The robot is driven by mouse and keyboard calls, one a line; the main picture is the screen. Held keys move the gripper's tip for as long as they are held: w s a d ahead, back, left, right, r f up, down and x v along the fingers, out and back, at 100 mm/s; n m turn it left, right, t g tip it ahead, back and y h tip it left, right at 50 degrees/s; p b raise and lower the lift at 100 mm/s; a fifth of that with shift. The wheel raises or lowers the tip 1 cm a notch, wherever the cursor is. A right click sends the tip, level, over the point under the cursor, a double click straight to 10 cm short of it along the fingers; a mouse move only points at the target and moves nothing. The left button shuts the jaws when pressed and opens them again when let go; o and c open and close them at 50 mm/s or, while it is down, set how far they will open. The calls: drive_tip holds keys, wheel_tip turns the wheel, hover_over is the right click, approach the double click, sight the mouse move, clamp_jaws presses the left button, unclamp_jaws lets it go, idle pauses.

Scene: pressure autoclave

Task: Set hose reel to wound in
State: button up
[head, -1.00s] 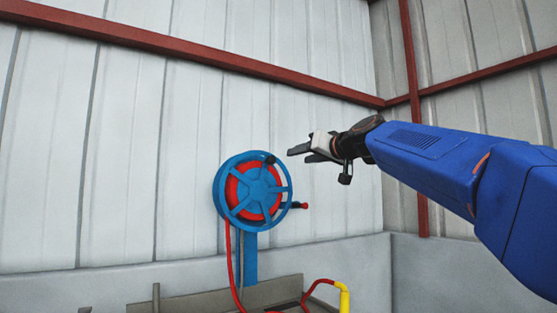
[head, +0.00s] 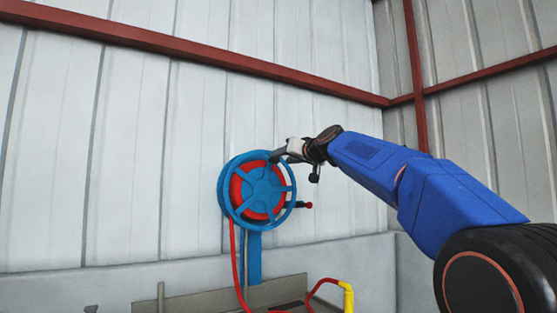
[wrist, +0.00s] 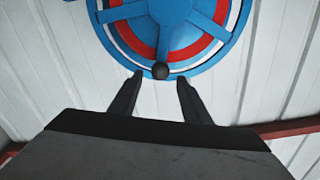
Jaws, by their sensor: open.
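The hose reel (head: 232,207) is a blue spoked wheel with red hose wound on it, on a blue post against the wall. A red hose (head: 235,265) hangs down from it. My gripper (head: 276,157) is at the reel's upper right rim in the head view. In the wrist view the reel (wrist: 178,22) fills the top, and a dark round crank knob (wrist: 160,71) on its rim shows between the tips of my open gripper (wrist: 160,80). I cannot tell whether the fingers touch the knob. In the head view the gripper hides the knob.
A small lever with a red tip (head: 307,205) sticks out at the reel's right. A yellow nozzle (head: 346,297) on red hose is below right. A red beam (head: 200,70) crosses the wall above. The wall left of the reel is clear.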

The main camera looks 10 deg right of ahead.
drive_tip(key=shift+x, duration=2.05)
clamp_jaws()
